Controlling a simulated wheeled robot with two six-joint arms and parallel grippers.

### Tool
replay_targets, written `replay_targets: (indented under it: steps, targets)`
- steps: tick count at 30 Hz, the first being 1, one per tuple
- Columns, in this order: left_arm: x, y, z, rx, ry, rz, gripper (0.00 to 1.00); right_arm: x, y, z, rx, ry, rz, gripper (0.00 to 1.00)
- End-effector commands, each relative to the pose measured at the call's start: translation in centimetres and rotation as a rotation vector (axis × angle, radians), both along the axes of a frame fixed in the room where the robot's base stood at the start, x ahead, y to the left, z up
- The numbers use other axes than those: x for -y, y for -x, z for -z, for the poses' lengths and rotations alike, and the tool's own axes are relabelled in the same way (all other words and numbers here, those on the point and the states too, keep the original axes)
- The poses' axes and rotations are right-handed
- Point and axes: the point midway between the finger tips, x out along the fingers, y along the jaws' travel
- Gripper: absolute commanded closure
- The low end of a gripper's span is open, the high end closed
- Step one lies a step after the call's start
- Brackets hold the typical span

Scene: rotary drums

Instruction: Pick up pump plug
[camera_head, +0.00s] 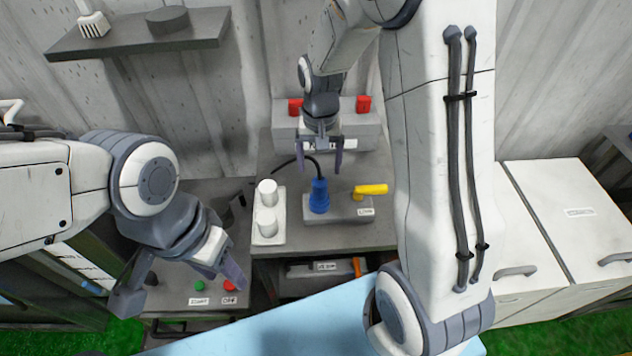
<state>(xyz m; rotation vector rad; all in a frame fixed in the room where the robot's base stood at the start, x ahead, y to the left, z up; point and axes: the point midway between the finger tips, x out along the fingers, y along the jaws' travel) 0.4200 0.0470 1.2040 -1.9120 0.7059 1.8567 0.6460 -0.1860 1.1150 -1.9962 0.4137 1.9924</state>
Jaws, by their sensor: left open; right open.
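The blue pump plug (319,196) stands upright in the top of a grey block (336,212), with a black cable running from it to the left. My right gripper (320,158) is open, its fingers pointing down. My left gripper (182,285) is open and empty at the lower left, over a panel with green and red buttons.
A yellow lever (371,190) is beside the plug on the block. White cylinders (267,192) stand on a white base to the left. A grey box with red parts (355,133) is behind. A shelf (140,34) is at upper left, white cabinets (565,220) at right.

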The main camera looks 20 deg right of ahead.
Motion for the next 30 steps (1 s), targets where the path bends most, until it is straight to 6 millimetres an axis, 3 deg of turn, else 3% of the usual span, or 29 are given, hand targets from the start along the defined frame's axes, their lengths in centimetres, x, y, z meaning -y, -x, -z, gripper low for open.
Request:
replay_targets:
  steps: [9,17,23,30]
  targets:
    - [0.0,0.0,-1.2,0.000,0.000,0.002,0.50,0.6,-0.4,4.5,-0.007,0.001,0.029,0.13]
    - [0.0,0.0,-2.1,0.000,0.000,0.003,0.50,0.5,-0.5,6.2,-0.006,0.002,0.027,0.13]
    - [0.0,0.0,-3.7,0.000,0.000,0.005,0.50,0.3,-0.7,8.6,-0.007,0.001,0.026,0.13]
    - [0.0,0.0,-4.0,0.001,0.000,0.007,0.50,0.4,-0.7,10.6,-0.003,0.001,0.027,0.13]
